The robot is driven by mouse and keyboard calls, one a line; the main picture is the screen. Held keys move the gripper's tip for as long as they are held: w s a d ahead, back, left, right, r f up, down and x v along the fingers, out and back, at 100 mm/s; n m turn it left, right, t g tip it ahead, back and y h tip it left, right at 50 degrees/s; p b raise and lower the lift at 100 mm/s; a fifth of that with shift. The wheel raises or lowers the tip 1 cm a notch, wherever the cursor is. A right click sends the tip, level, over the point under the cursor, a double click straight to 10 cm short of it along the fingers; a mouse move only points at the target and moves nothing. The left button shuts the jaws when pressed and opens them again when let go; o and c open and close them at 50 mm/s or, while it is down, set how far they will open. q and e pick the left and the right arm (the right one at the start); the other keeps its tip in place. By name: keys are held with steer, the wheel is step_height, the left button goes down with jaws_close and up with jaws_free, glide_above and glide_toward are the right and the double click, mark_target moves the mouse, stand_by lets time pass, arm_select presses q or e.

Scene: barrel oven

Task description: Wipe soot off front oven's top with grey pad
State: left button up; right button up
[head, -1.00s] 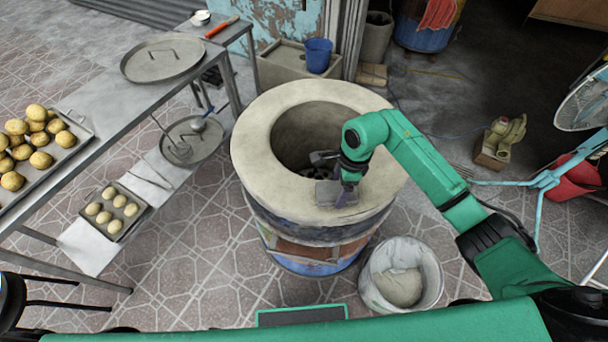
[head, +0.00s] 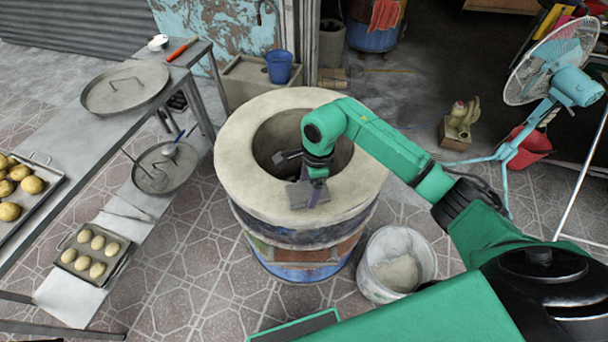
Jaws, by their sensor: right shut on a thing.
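The front oven (head: 245,187) is a round barrel with a wide pale clay rim and a dark open mouth in the middle. My right gripper (head: 305,183) is over the near part of the rim, shut on the grey pad (head: 298,196). The pad lies at the rim's surface near the mouth's front edge; whether it presses on the clay is hard to tell. No clear soot patch shows on the visible rim; the part under the pad and gripper is hidden. My left gripper is not in view.
A white bucket (head: 372,285) stands on the floor right of the oven. At left, a metal table (head: 85,135) holds trays of buns and a round lid (head: 126,92). A blue bucket (head: 279,66) sits behind, and a blue fan (head: 550,75) stands at right.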

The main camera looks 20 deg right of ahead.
step_height(320, 180, up, 2)
steer(key=shift+d+p, duration=0.15)
steer(key=shift+p, duration=0.25)
steer(key=shift+a+r+p, duration=0.2)
steer(key=shift+r+p, duration=0.4)
steer(key=shift+r, duration=0.9)
